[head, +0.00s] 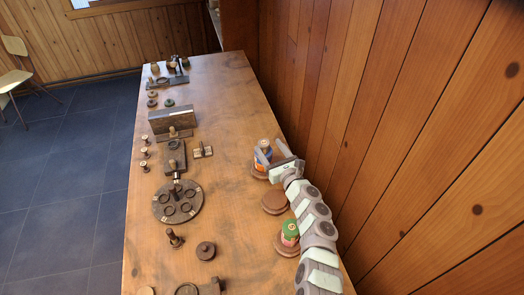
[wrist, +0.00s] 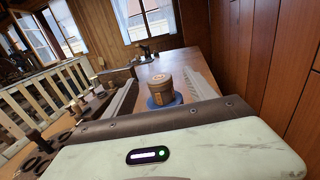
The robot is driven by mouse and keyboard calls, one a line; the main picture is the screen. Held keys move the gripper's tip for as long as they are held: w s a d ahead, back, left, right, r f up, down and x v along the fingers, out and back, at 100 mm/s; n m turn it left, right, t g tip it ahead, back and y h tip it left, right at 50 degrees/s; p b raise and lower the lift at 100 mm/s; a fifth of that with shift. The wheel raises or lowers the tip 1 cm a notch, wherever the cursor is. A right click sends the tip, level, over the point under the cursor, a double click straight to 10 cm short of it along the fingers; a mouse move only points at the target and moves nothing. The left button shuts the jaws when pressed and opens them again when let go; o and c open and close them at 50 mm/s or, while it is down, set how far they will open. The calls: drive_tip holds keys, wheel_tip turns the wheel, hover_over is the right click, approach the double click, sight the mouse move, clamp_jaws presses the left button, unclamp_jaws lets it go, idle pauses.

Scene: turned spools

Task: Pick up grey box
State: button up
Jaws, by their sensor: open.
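No plain grey box can be made out with certainty. The closest match is a grey, upright, box-like block (head: 172,121) on the left side of the table in the head view, with a low ledge along its front. My gripper (head: 273,155) is on the right side of the table, well away from that block. It is open, and its two fingers (wrist: 165,93) stand apart in the wrist view. A wooden spool with a blue lower part (wrist: 162,88) shows between or just beyond the fingers; contact cannot be told. It also shows in the head view (head: 264,146).
A green-topped spool (head: 290,230) and an empty round wooden base (head: 274,201) stand near my arm. A dark round disc with rings (head: 177,201) and several small spools line the left edge. A wooden wall (head: 340,90) borders the right.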

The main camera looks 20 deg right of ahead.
sight(261, 140)
drive_tip(key=shift+w+a+f+b, duration=0.1)
drive_tip(key=shift+w+b, duration=0.7)
drive_tip(key=shift+w, duration=0.3)
drive_tip(key=w+b, duration=0.1)
drive_tip(key=b, duration=0.1)
drive_tip(key=w+b, duration=0.1)
drive_tip(key=b, duration=0.1)
drive_tip(key=w+f+b, duration=0.1)
drive_tip(key=b, duration=0.1)
drive_tip(key=shift+w+a, duration=0.25)
drive_tip(key=shift+a, duration=0.15)
drive_tip(key=shift+w+r+b, duration=0.15)
drive_tip(key=shift+w+b, duration=0.65)
drive_tip(key=shift+b, duration=0.35)
drive_tip(key=shift+r, duration=0.15)
drive_tip(key=shift+c, duration=0.2)
clamp_jaws()
drive_tip(key=shift+r, duration=0.1)
